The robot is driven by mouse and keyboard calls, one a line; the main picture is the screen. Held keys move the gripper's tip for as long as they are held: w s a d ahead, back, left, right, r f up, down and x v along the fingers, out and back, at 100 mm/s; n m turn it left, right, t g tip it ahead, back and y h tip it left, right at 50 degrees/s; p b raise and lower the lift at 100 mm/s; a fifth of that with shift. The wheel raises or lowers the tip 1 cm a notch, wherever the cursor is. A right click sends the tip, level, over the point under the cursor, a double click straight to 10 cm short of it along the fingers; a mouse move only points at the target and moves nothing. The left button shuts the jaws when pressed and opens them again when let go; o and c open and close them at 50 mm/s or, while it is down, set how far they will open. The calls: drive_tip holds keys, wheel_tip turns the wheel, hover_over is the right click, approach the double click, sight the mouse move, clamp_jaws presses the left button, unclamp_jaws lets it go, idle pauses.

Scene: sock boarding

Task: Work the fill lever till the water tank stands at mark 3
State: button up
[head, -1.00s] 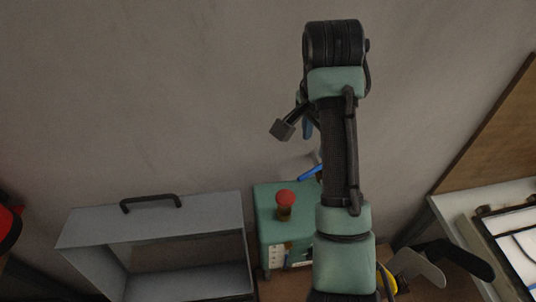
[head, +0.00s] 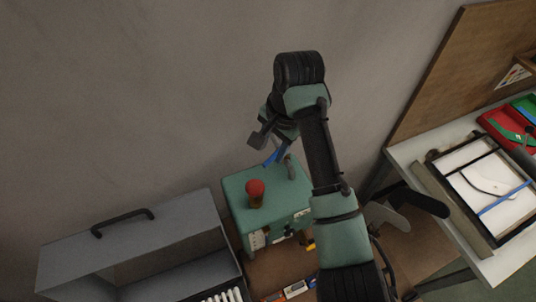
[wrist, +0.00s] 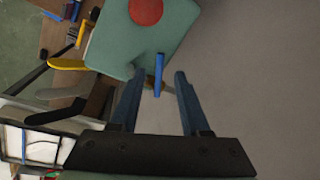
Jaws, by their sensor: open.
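A teal box unit (head: 266,200) with a red mushroom-shaped knob (head: 255,188) stands against the wall; it also shows at the top of the wrist view (wrist: 130,40). A blue rod (wrist: 158,75), which looks like the fill lever's handle, sticks out from the box's edge. My gripper (wrist: 159,78) is open, with one finger on each side of the rod in the picture; whether the rod is truly between them in depth I cannot tell. In the head view my gripper (head: 266,148) hangs just above the box's back edge. A pale label (head: 258,239) is on the box's front; no water level or mark is readable.
A grey open-fronted case (head: 130,240) with a dark handle stands left of the box. On the right is a white table (head: 410,150) with a framed panel (head: 490,190) and a brown backboard. Small items lie on the brown surface below the box. The wall behind is bare.

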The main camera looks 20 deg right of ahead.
sight(268, 161)
drive_tip(key=shift+w+a+f+p, duration=0.1)
drive_tip(key=shift+w+f+p, duration=0.1)
drive_tip(key=shift+f, duration=0.65)
drive_tip(key=shift+w+a+f+p, duration=0.15)
drive_tip(key=shift+f+p, duration=0.1)
drive_tip(key=shift+f, duration=0.55)
drive_tip(key=shift+w+d+f+p, duration=0.1)
drive_tip(key=shift+w+f+p, duration=0.1)
drive_tip(key=shift+f, duration=0.65)
clamp_jaws()
